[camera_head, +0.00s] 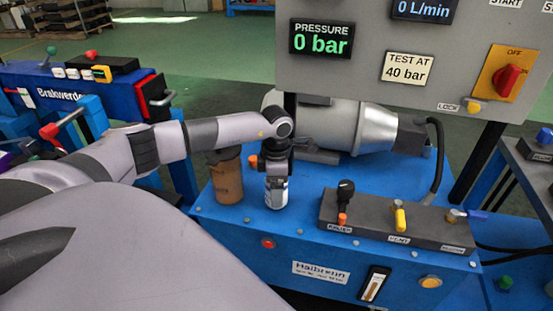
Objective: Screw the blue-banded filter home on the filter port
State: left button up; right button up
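My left arm reaches in from the left, and its dark gripper (277,172) points down over the blue bench top. Directly below it is a short pale grey-white cylinder (277,196), upright on the bench; it may be the filter. I cannot make out a blue band on it. The gripper's fingers are too small and dark to show whether they close on it. The filter port is not visible; it may be hidden under the cylinder. My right gripper is not in view.
A brown canister (228,182) stands close to the left of the gripper. A grey motor (345,125) lies behind. A dark valve block (400,226) with several levers is to the right. The control panel (385,60) reads 0 bar.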

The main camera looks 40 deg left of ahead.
pick_arm(q)
jog(key=c, duration=1.2)
jog(key=m+b, duration=0.1)
jog(key=m, duration=0.1)
jog(key=shift+f+m, duration=0.1)
jog(key=shift+m, duration=0.2)
jog(key=shift+m+b, duration=0.3)
jog(key=shift+m, duration=1)
jog(key=shift+m+b, duration=0.3)
jog(key=shift+m, duration=0.3)
jog(key=m, duration=0.4)
jog(key=shift+b, duration=0.4)
